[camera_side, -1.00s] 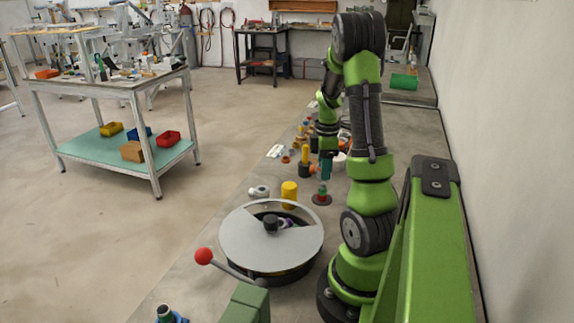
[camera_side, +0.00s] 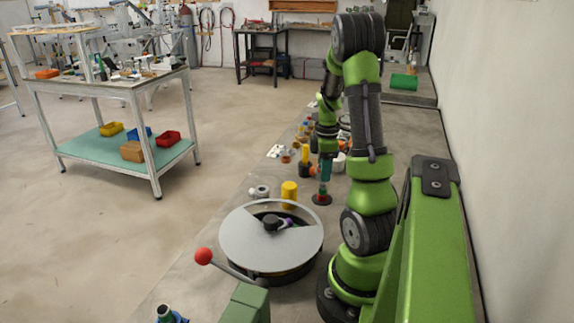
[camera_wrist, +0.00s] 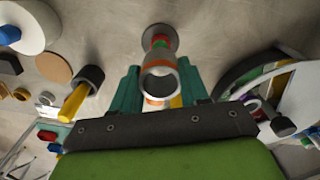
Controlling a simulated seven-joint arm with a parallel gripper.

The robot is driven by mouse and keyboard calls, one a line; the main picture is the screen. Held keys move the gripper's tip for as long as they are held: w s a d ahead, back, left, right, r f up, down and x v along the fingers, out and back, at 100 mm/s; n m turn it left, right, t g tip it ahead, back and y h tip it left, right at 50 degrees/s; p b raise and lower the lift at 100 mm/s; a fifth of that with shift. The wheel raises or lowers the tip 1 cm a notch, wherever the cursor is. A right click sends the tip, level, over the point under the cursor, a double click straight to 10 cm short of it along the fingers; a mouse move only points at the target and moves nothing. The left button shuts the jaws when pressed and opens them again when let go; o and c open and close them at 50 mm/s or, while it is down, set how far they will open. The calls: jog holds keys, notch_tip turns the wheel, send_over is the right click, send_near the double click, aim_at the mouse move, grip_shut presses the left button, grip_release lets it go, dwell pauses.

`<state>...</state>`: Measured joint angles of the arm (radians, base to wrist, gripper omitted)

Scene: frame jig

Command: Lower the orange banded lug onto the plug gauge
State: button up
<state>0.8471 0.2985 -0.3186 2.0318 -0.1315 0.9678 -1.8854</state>
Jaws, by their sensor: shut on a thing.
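My gripper (camera_wrist: 160,88) is shut on the orange banded lug (camera_wrist: 160,63), a grey hollow piece with an orange band, between its teal fingers in the wrist view. The plug gauge (camera_wrist: 159,42) shows red and green just beyond the lug, on a round base. The lug is too small to make out clearly there. I cannot tell whether the lug is around the gauge's tip or just above it.
A yellow cylinder (camera_side: 289,194) stands left of the gauge. A round grey-topped turntable (camera_side: 250,238) is nearer the camera. A dark piece with a yellow post (camera_side: 305,160) and several small parts stand behind on the bench.

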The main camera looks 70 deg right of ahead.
aim_at(323, 188)
jog(key=shift+f, duration=0.4)
jog(key=shift+f, duration=0.65)
jog(key=shift+f, duration=0.15)
jog(key=shift+f, duration=2.25)
jog(key=shift+f, duration=0.1)
jog(key=o, duration=1.3)
